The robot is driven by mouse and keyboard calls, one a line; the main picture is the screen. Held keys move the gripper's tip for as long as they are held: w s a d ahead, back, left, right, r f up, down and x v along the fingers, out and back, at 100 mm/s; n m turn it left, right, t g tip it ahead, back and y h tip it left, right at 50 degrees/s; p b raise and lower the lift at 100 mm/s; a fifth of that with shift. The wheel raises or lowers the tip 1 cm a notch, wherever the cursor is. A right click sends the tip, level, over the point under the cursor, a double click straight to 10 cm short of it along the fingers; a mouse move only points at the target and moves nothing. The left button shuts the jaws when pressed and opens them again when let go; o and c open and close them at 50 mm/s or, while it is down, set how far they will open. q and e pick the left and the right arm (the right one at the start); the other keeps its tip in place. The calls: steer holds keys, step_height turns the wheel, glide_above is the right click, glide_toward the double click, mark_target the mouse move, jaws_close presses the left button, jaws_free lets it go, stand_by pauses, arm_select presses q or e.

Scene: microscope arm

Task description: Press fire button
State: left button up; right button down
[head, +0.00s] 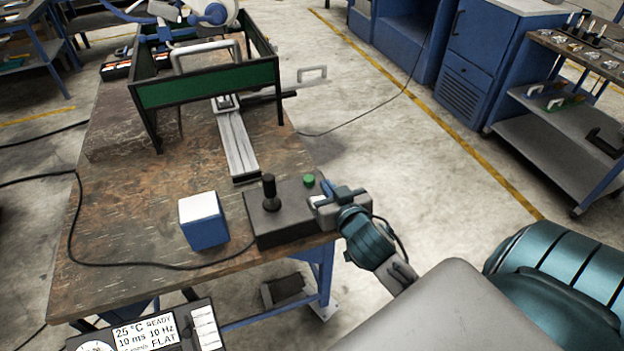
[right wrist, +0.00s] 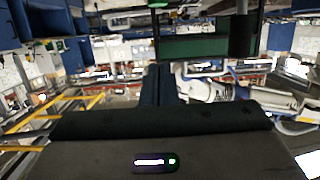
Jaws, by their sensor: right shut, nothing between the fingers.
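The green button (head: 309,180) sits on top of a dark control box (head: 290,228) at the near right of the workbench. A black joystick (head: 270,192) stands on the same box. My right gripper (head: 327,188) is shut and empty at the right end of the box, close to the right of the button. From the head view I cannot tell whether its tips touch the box. In the right wrist view, its blue fingers (right wrist: 158,86) are together, and the green button (right wrist: 157,3) shows at the top edge. My left gripper is not in view.
A blue and white cube (head: 204,220) stands left of the box. Behind it are a metal rail (head: 236,145) and a black frame with a green panel (head: 205,87). A cable crosses the bench (head: 105,215). A display (head: 150,330) shows at the bottom left.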

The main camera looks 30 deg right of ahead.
steer(key=p, duration=0.3)
glide_above(313, 190)
step_height(313, 190, down, 2)
steer(key=shift+s+f, duration=0.1)
steer(key=f, duration=0.2)
steer(key=shift+w+f+p, duration=0.2)
steer(key=shift+f+p, duration=0.1)
steer(key=shift+f, duration=0.9)
